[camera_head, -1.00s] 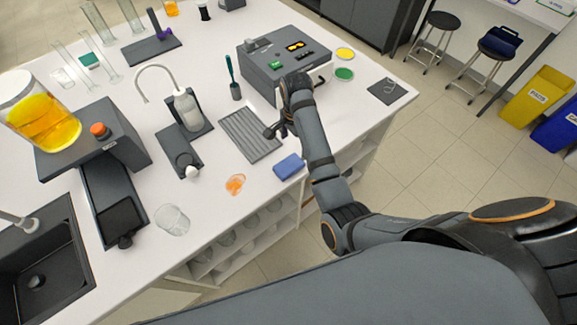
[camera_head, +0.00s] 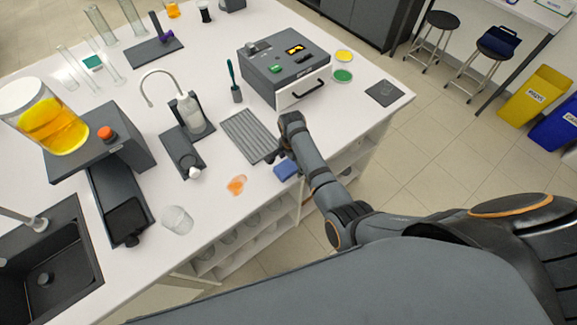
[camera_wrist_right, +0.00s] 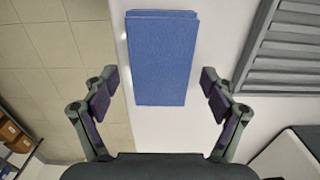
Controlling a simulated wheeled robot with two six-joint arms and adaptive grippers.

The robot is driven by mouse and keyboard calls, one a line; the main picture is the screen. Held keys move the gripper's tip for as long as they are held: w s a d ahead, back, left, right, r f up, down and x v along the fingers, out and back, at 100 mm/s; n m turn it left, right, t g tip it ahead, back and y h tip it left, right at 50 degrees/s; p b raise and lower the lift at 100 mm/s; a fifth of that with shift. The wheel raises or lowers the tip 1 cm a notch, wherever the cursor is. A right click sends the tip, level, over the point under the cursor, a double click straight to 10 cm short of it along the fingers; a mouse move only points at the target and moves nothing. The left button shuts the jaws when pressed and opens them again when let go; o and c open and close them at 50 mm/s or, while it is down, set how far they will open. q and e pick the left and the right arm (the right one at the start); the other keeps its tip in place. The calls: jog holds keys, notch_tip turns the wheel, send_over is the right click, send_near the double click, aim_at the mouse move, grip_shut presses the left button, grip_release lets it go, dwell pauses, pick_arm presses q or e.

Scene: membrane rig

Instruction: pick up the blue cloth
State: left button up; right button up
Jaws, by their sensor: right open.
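The blue cloth (camera_head: 286,169) lies folded near the front edge of the white table, partly hidden by my right arm in the head view. In the right wrist view the blue cloth (camera_wrist_right: 162,58) sits ahead of and between the fingers. My right gripper (camera_wrist_right: 161,92) is open and empty, with one finger on each side of the cloth's near end in the picture. In the head view my right gripper (camera_head: 278,158) is small and dark, right by the cloth. I cannot tell the exact height of the fingers above the table. My left gripper does not show.
A grey ribbed tray (camera_head: 250,134) lies just behind the cloth. An orange spill (camera_head: 237,185) is left of it, and a clear beaker (camera_head: 177,220) is farther left. A grey instrument box (camera_head: 285,70) stands behind. The table edge runs close beside the cloth.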

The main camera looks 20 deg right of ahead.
jog(key=c, duration=1.2)
